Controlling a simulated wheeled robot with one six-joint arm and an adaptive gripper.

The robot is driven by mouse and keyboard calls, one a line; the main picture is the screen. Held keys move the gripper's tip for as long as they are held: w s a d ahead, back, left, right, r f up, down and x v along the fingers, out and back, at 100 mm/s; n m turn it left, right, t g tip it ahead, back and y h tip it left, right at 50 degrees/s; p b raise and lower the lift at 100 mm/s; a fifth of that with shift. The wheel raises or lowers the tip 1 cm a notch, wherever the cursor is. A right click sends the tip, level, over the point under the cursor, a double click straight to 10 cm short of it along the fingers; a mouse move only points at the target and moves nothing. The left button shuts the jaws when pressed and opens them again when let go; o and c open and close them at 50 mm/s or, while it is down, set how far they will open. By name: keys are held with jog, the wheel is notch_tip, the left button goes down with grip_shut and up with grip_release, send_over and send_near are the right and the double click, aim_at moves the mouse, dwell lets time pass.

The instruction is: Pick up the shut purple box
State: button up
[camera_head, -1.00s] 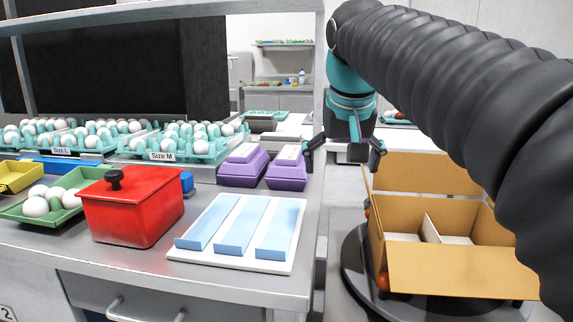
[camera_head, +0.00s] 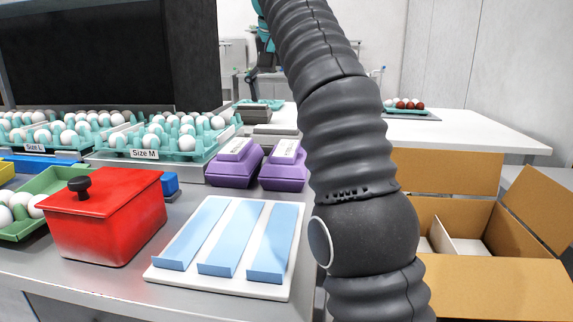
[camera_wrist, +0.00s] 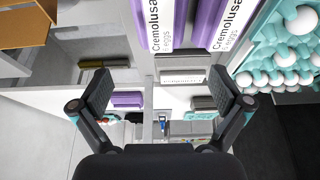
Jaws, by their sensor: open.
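Two shut purple boxes with pale labels stand side by side on the counter in the head view, the left box (camera_head: 232,172) and the right box (camera_head: 283,176). My arm is close beside the right box in the picture. Both also show in the wrist view, cut off by the top edge: one purple box (camera_wrist: 181,24) and another (camera_wrist: 205,22), with white labels reading "Cremolus… eggs". My gripper (camera_wrist: 160,88) is open and empty, the boxes beyond its fingertips.
A red lidded pot (camera_head: 108,222) and a white board (camera_head: 218,278) with blue strips stand in front. Egg trays (camera_head: 187,155) are left of the boxes. An open cardboard box (camera_head: 490,285) is at the right. A smaller purple item (camera_wrist: 127,100) shows lower in the wrist view.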

send_near(287, 148)
jog(key=shift+w+x, duration=0.1)
jog(key=shift+x, duration=1.15)
jog(key=shift+w+x, duration=0.15)
jog(key=shift+x, duration=1.1)
jog(key=shift+b+x, duration=0.5)
jog(key=shift+x, duration=2.05)
jog(key=shift+s+f, duration=0.15)
jog(key=shift+f, duration=0.15)
jog(key=c, duration=0.8)
